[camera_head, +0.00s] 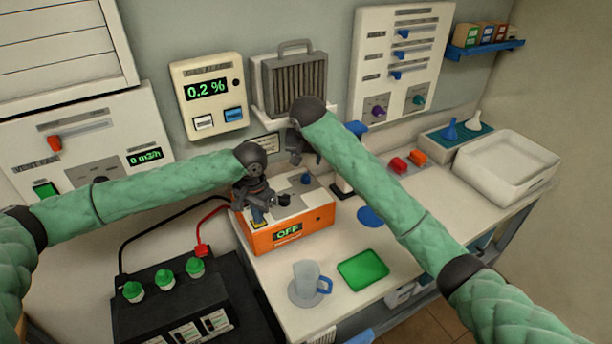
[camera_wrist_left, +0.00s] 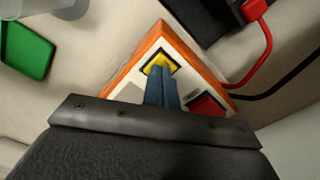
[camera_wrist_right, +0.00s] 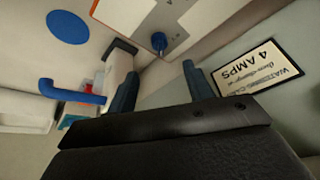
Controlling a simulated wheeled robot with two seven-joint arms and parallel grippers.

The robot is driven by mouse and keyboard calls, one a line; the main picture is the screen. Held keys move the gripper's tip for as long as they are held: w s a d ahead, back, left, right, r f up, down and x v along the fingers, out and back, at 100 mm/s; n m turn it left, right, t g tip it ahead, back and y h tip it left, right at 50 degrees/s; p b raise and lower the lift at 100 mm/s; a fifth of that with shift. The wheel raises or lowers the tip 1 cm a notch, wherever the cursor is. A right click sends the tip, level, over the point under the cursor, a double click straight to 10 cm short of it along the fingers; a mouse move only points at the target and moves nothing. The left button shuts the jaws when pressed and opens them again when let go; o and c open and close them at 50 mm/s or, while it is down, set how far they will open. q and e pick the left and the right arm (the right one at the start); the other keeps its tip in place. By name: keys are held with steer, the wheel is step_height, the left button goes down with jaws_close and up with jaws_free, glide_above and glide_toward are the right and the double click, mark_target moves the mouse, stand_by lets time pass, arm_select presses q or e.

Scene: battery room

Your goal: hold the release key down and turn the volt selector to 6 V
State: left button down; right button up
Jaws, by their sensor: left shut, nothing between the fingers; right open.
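The orange charger box (camera_head: 318,217) stands on the bench with a white top and a display reading OFF. A yellow key in a dark frame (camera_wrist_left: 160,63) is on its top, with a red key (camera_wrist_left: 207,105) nearby. My left gripper (camera_head: 258,214) is shut and empty, its fingertips at the yellow key; whether the key is pressed I cannot tell. A blue knob (camera_head: 306,179) sits farther back on the top, also in the right wrist view (camera_wrist_right: 158,42). My right gripper (camera_head: 303,157) is open behind the knob and apart from it. Knob markings are unreadable.
A black battery (camera_head: 170,290) with green caps stands at front left, with red and black cables to the charger. A glass mug (camera_head: 306,277) and green tray (camera_head: 363,270) are in front. A 4 AMPS placard (camera_wrist_right: 257,68) is behind the charger.

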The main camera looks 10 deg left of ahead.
mark_target(306, 175)
steer(key=x, duration=1.1)
steer(key=shift+w+f, duration=0.15)
steer(key=shift+f, duration=0.25)
steer(key=c, duration=1)
